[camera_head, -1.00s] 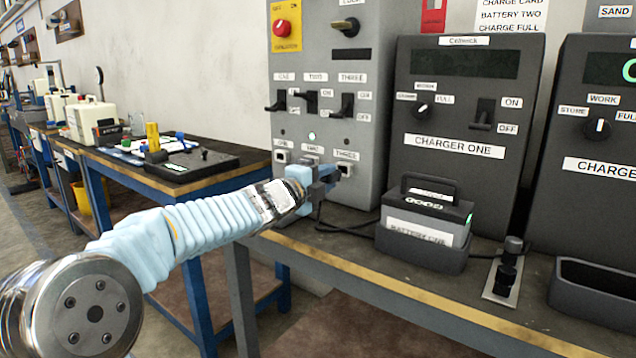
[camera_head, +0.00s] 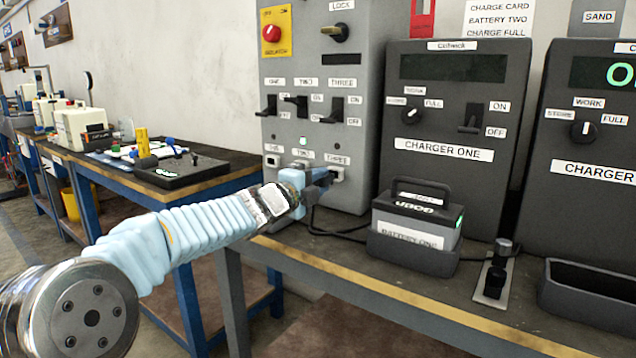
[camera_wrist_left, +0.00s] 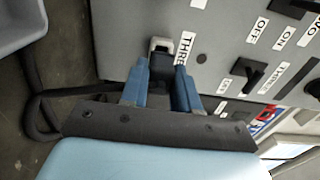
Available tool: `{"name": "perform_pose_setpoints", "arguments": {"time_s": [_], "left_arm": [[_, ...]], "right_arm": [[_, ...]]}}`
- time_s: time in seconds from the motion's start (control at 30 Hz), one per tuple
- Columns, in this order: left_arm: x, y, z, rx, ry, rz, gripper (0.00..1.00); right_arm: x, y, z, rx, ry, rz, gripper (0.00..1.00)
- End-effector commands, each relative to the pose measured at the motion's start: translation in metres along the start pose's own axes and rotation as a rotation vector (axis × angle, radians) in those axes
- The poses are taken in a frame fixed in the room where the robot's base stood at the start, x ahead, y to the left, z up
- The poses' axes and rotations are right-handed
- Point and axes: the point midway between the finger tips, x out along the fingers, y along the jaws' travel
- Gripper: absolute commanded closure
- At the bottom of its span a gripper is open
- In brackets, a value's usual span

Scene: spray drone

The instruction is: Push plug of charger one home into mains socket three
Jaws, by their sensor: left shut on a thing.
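My left gripper (camera_head: 318,180) reaches across to the grey mains panel (camera_head: 280,185). In the left wrist view its two blue fingers (camera_wrist_left: 160,90) are shut on a dark plug (camera_wrist_left: 161,68). The plug faces mains socket three (camera_head: 337,173), a pale socket under the label THREE, which also shows in the wrist view (camera_wrist_left: 160,45). The plug's front meets or nearly meets the socket; I cannot tell how deep it sits. A black cable (camera_wrist_left: 65,94) trails from the plug side. Charger one (camera_head: 440,180) stands right of the panel. My right gripper is not in view.
Battery one (camera_head: 415,235) sits in a dark cradle (camera_head: 410,256) before charger one. Switches (camera_head: 337,108) are above the sockets. A small black-handled device (camera_head: 495,275) and an empty tray (camera_head: 600,305) stand on the bench's right.

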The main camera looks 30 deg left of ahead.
Motion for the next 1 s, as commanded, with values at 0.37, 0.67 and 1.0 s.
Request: {"name": "perform_pose_setpoints", "arguments": {"time_s": [0.37, 0.67, 1.0], "left_arm": [[0.0000, -0.0003, -0.0002, 0.000, 0.000, 0.000, 1.00], [0.0000, -0.0002, -0.0002, 0.000, 0.000, 0.000, 1.00], [0.0054, 0.0000, -0.0001, 0.000, 0.001, 0.000, 1.00]], "right_arm": [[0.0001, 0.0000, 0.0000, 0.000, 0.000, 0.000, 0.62], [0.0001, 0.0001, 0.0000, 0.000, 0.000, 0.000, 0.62], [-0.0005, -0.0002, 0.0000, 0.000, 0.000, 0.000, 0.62]]}}
